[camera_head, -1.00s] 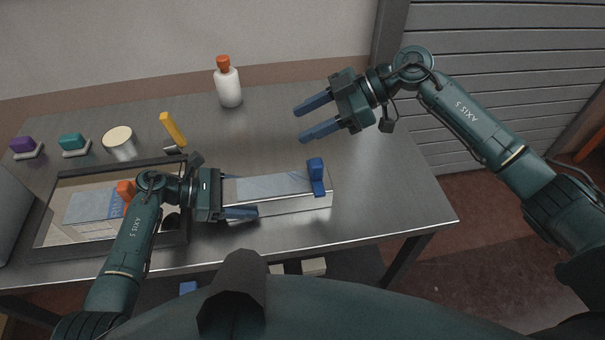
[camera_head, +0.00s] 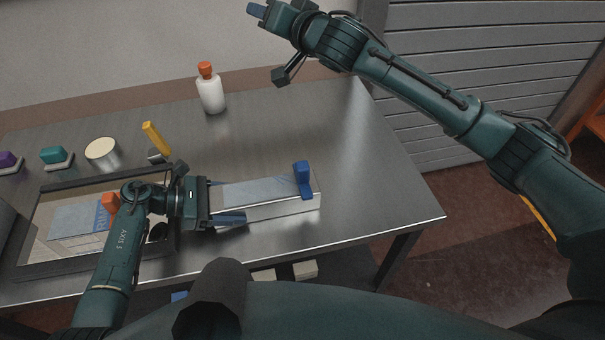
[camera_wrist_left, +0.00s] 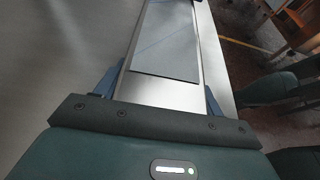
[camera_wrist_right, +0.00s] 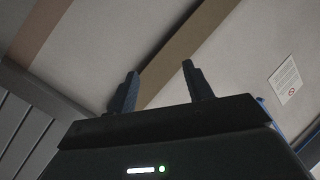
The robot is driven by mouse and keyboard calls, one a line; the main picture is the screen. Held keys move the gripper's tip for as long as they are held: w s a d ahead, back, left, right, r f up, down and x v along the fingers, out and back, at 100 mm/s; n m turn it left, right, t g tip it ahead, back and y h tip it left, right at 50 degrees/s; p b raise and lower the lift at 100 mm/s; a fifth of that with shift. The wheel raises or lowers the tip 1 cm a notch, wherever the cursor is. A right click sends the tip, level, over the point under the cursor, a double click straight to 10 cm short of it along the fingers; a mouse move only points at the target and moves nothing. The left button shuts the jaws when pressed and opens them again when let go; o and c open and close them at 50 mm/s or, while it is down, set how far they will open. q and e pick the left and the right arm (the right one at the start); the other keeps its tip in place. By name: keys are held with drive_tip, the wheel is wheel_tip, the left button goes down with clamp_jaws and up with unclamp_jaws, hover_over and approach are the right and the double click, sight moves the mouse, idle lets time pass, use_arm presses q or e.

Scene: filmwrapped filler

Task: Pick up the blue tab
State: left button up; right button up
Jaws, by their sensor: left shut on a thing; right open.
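The blue tab (camera_head: 302,178) stands up at the right end of a long silvery wrapped box (camera_head: 262,205) lying on the table. My left gripper (camera_head: 228,200) is shut on the left end of this box, one finger along each side. The left wrist view shows the box (camera_wrist_left: 168,88) running away between the fingers; the tab is not clearly seen there. My right gripper (camera_head: 255,10) is raised high at the top of the head view, away from the tab. The right wrist view shows its two fingers (camera_wrist_right: 158,88) apart with nothing between them.
A black-rimmed tray (camera_head: 24,240) with a wrapped box and orange tab sits at left. Behind are a white bottle (camera_head: 211,95), a yellow-handled item (camera_head: 156,138), a round tin (camera_head: 102,153) and teal (camera_head: 54,155) and purple blocks. The table's right part is clear.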

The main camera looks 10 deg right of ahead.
drive_tip(key=s+f+g+h, duration=0.3)
drive_tip(key=s+f+g, duration=0.25)
drive_tip(key=f, duration=0.25)
drive_tip(key=n+g+h, duration=0.2)
drive_tip(key=g+h, duration=0.1)
drive_tip(key=g, duration=0.5)
approach(302, 165)
drive_tip(key=shift+w+f, duration=0.15)
drive_tip(key=f, duration=0.6)
drive_tip(key=shift+w, duration=0.3)
drive_tip(key=shift+w+f, duration=0.2)
drive_tip(key=shift+f, duration=0.75)
drive_tip(key=shift+w+f, duration=0.15)
drive_tip(key=shift+f, duration=0.8)
drive_tip(key=shift+w+f, duration=0.2)
drive_tip(key=shift+f, duration=0.75)
clamp_jaws()
